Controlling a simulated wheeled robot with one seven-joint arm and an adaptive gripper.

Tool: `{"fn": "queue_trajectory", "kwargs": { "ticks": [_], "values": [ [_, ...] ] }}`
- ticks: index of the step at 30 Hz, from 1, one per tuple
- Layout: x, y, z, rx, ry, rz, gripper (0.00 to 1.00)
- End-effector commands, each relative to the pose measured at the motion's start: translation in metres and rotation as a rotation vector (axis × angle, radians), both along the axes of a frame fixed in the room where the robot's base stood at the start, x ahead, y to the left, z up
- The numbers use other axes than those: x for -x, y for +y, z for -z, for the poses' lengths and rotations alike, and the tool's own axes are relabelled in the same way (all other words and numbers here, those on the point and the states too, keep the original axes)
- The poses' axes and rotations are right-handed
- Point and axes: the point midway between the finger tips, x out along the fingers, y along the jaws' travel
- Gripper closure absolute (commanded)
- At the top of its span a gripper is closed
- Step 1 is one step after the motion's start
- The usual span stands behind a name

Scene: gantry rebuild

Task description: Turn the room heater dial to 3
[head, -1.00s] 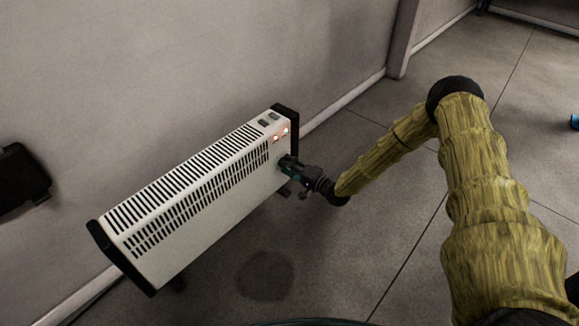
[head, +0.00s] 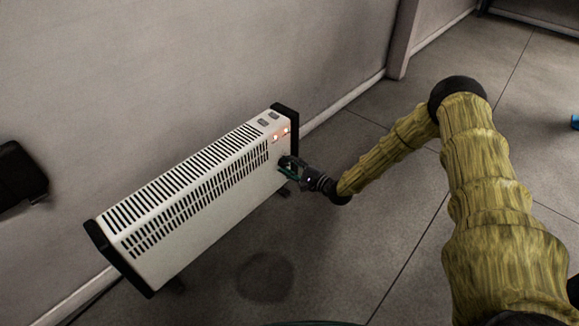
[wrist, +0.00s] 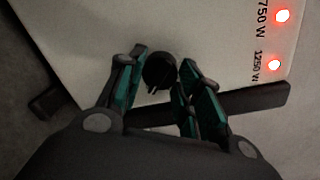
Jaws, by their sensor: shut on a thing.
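The white room heater (head: 200,215) with black end caps stands by the wall in the head view. Its front panel (wrist: 90,35) fills the upper wrist view. The round black dial (wrist: 158,72) is on this panel, with a pointer mark on its lower side. No scale numbers can be read around it. In the head view my gripper (head: 285,163) is at the heater's right end and hides the dial.
Two red lamps (wrist: 275,64) glow beside the printed 750 W and 1250 W. A black object (head: 20,175) is on the wall at left. The floor in front is clear.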

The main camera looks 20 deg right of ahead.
Motion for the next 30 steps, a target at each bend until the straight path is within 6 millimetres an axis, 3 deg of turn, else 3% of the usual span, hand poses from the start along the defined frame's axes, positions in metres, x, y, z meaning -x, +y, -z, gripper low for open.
{"fn": "queue_trajectory", "kwargs": {
  "ticks": [17,18,21,30],
  "values": [
    [-0.0023,-0.007,0.0003,-0.025,0.015,0.011,0.89],
    [-0.0024,-0.0071,0.0003,-0.025,0.015,0.011,0.62],
    [-0.002,-0.0056,0.0004,-0.026,0.015,0.009,0.44],
    [-0.0014,0.0,0.0003,-0.028,0.016,0.001,0.43]
  ]
}}
